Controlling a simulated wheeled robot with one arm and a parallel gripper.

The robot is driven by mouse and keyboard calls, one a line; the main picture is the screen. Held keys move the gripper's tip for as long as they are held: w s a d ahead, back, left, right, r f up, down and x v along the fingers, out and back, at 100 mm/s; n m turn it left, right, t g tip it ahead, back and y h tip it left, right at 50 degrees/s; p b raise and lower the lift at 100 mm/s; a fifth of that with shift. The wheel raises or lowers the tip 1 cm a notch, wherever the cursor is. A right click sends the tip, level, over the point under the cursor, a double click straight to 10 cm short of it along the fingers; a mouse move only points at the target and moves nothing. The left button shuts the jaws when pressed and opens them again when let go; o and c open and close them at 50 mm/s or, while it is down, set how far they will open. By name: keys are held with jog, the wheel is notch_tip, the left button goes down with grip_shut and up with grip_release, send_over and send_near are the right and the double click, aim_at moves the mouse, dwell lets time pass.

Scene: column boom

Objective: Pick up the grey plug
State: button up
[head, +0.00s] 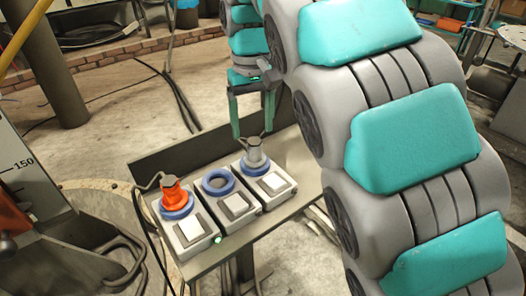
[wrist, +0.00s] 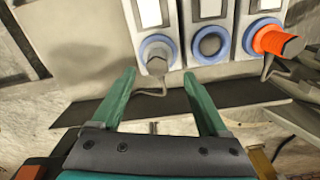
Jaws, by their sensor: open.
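The grey plug (head: 254,156) stands in the blue-ringed socket of the right-hand box in the head view. A thin cable bends out from its top. In the wrist view the grey plug (wrist: 157,63) is in the left-hand box, ahead of the space between my fingertips. My gripper (head: 252,132) points down just above the plug, with its teal fingers apart. In the wrist view my gripper (wrist: 160,73) is open and holds nothing. I cannot tell exactly how far the fingertips are from the plug.
An orange plug (head: 174,194) stands in the left-hand box; the middle socket (head: 217,182) is empty. The boxes sit on a metal shelf (head: 292,192) with a raised back panel (head: 185,152). Cables hang at the shelf's left side. Open floor lies behind.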

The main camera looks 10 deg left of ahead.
aim_at(254, 140)
jog(key=shift+w+d+f+p, duration=0.1)
jog(key=shift+f+p, duration=0.1)
jog(key=shift+f, duration=1.5)
jog(key=shift+w+f+p, duration=0.1)
jog(key=shift+f+p, duration=0.1)
jog(key=shift+f, duration=1.45)
grip_shut()
